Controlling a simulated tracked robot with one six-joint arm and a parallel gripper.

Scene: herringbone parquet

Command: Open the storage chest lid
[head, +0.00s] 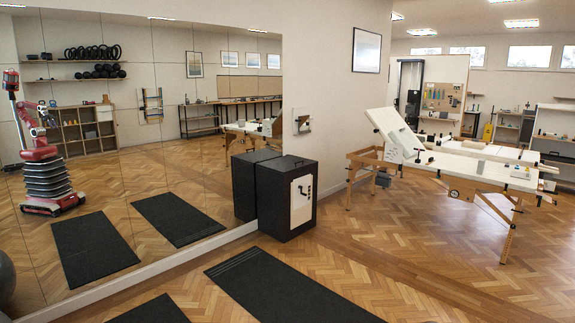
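A black box-shaped chest (270,208) stands on the floor against the mirror wall, near the mirror's right end. Its flat black top (285,164) looks closed. A white panel with a black handle-like shape (302,196) is on its right-hand face. The mirror doubles the chest on its left. My gripper is not directly in view. A red tracked robot with a bellows column, likely me, shows small in the mirror (42,150); its gripper cannot be made out there.
A black mat (285,287) lies on the parquet in front of the chest, with another mat (150,312) at the bottom edge. A wall dispenser (303,122) hangs above the chest. A white-topped wooden bench (470,168) stands at right. Parquet right of the chest is clear.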

